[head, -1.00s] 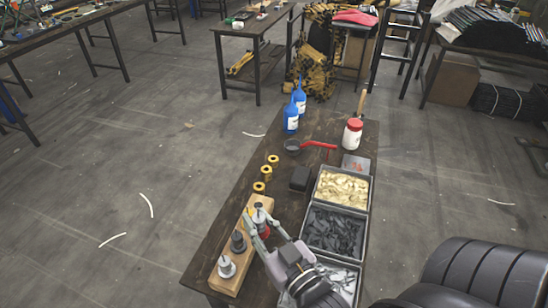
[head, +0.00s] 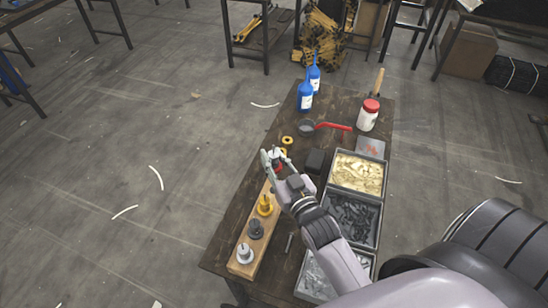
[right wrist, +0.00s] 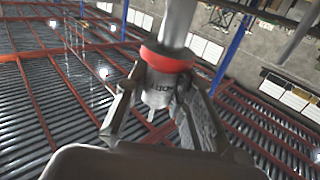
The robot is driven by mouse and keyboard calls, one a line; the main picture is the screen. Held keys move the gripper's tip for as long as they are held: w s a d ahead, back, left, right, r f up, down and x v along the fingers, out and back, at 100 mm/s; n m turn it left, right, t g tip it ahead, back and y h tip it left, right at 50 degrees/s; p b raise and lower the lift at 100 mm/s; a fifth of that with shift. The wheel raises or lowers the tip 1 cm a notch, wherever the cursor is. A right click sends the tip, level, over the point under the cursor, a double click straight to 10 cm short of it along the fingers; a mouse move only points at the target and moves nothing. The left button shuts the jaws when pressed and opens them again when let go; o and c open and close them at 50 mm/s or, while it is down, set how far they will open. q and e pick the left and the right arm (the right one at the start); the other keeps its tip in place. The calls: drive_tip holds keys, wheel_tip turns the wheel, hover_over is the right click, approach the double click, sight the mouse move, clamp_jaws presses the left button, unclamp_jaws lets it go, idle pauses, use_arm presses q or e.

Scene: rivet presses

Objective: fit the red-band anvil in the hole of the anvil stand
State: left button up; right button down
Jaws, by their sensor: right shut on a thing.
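My right gripper (head: 273,159) is shut on the red-band anvil (head: 279,166), at the far end of the wooden block. In the right wrist view the anvil's red band (right wrist: 166,59) and its grey end (right wrist: 158,92) show between my fingers, with a smooth grey shaft beyond the band. The wooden block (head: 244,268), which looks like the anvil stand, holds a yellow piece (head: 265,205), a dark piece (head: 256,229) and a silver piece (head: 245,253) in a row. I cannot see an empty hole; my gripper hides the block's far end. My left gripper is not in view.
Grey bins (head: 378,220) line the table's right side. The table's left edge is near the wooden block.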

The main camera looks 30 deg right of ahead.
drive_tip(key=shift+s+f+b, duration=0.1)
drive_tip(key=shift+f+b, duration=1.85)
drive_tip(key=shift+f, duration=0.8)
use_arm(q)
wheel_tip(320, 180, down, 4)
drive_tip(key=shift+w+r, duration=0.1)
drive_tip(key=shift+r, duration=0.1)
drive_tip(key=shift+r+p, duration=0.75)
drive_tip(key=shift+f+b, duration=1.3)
use_arm(e)
drive_tip(key=shift+f, duration=1.85)
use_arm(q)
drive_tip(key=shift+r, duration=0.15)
use_arm(e)
drive_tip(key=shift+r, duration=0.15)
drive_tip(key=shift+r+p, duration=1.45)
drive_tip(key=shift+p, duration=0.3)
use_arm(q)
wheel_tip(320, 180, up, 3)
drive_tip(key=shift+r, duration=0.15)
